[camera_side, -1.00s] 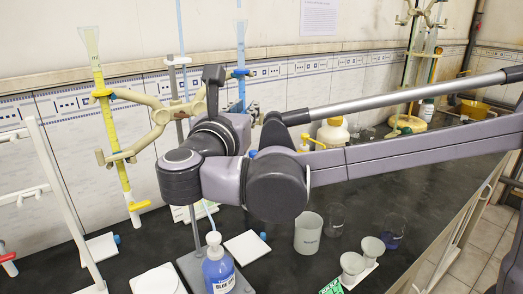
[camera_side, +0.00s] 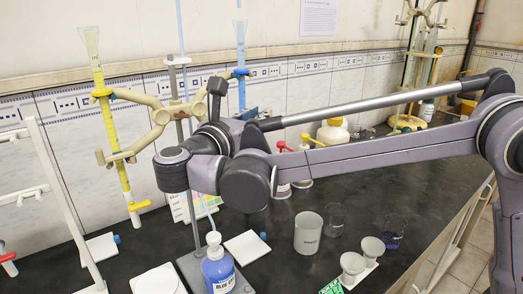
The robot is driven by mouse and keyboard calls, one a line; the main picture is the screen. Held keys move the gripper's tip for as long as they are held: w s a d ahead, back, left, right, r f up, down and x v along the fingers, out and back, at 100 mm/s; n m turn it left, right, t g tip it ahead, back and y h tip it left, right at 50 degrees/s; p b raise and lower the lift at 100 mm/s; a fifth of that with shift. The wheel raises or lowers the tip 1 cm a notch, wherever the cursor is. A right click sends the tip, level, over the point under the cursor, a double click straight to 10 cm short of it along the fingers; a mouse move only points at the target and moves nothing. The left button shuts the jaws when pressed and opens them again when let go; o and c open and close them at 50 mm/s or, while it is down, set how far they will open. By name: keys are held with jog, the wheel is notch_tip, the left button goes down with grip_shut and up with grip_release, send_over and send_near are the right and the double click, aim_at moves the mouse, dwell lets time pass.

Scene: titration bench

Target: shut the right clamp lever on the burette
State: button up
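A beige double burette clamp (camera_side: 163,114) is fixed on a metal stand rod. Its left arm holds a yellow burette (camera_side: 111,130) with a clear funnel top, upright and slightly tilted. Its right side reaches toward a blue burette (camera_side: 241,88), where a blue knob (camera_side: 240,72) shows at the upper holder. The right lower holder and the right clamp lever cannot be made out, as my wrist stands in front of that area. A dark upright part at my arm's end, likely of my gripper (camera_side: 217,88), shows beside the right clamp arm. My fingers are hidden, so their opening is unclear.
A blue wash bottle (camera_side: 218,267) stands on the stand's base in front. A white beaker (camera_side: 308,233), glass beakers and two small cups (camera_side: 352,266) stand to the right. White tiles lie on the black bench.

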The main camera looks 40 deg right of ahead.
jog(key=shift+x, duration=1.2)
grip_shut()
jog(key=shift+w+n+t+y, duration=0.25)
jog(key=shift+n+t+y, duration=0.3)
jog(key=shift+t, duration=0.25)
jog(key=shift+w+n+t+y, duration=0.25)
jog(key=shift+n+t+y, duration=0.2)
jog(key=shift+n+t, duration=0.3)
